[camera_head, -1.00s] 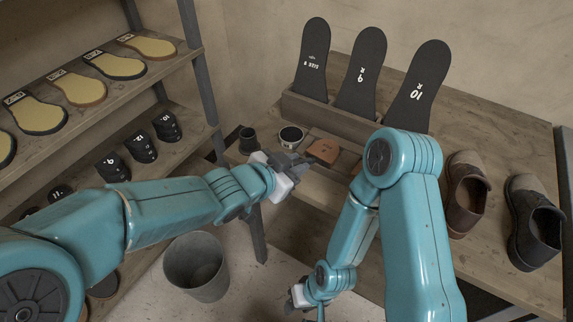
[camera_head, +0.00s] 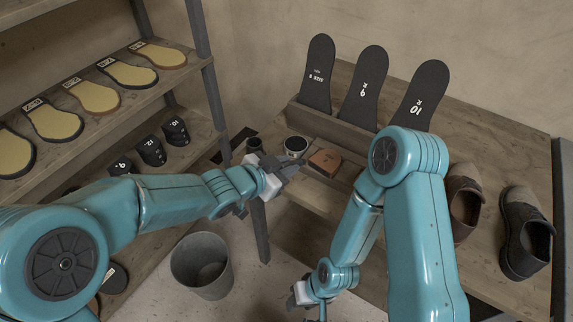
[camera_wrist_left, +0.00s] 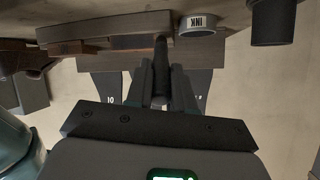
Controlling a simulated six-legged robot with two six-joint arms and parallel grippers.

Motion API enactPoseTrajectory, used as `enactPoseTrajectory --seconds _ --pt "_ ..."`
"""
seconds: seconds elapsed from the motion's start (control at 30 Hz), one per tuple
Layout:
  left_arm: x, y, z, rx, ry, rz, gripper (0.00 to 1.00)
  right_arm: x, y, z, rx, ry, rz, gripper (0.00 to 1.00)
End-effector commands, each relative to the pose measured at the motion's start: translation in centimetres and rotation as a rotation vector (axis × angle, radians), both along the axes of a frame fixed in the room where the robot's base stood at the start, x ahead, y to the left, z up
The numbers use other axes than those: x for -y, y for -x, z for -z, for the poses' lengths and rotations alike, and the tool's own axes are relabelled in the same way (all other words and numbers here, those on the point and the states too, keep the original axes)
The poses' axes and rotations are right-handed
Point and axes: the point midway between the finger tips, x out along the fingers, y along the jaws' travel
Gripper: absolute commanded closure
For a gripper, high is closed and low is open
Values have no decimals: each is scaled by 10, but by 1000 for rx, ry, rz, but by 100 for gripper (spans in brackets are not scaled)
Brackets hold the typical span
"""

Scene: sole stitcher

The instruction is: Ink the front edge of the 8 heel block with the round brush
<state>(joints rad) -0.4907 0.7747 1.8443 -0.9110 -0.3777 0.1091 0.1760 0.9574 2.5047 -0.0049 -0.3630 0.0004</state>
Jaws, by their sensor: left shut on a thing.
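My left gripper (camera_head: 286,168) is at the bench's front left edge, left of and apart from a brown heel block (camera_head: 325,160). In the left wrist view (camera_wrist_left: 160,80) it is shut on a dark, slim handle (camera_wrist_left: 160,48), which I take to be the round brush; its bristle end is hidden. A round ink pot (camera_head: 296,145), marked INK in the wrist view (camera_wrist_left: 196,22), stands behind the gripper. The block's number is unreadable. My right gripper (camera_head: 302,292) hangs low before the bench; its jaws are too small to tell.
A dark cup (camera_head: 254,145) stands left of the ink pot. Black soles stand in a wooden rack (camera_head: 335,128) behind the block. Shoes (camera_head: 526,232) stand at the right. A shelf of soles (camera_head: 95,98) is at the left, and a grey bin (camera_head: 202,264) on the floor.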

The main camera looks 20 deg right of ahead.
Motion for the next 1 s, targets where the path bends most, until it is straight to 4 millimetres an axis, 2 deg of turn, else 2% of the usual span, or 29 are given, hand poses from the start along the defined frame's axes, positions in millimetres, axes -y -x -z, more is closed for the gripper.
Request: enactPoseTrajectory --seconds 0.6,1.0 --pt "-49 30 0 0 -1 -1 100 0 0 12 0 0 0 57" --pt "-52 32 0 0 0 0 100 0 0 12 0 0 0 57"
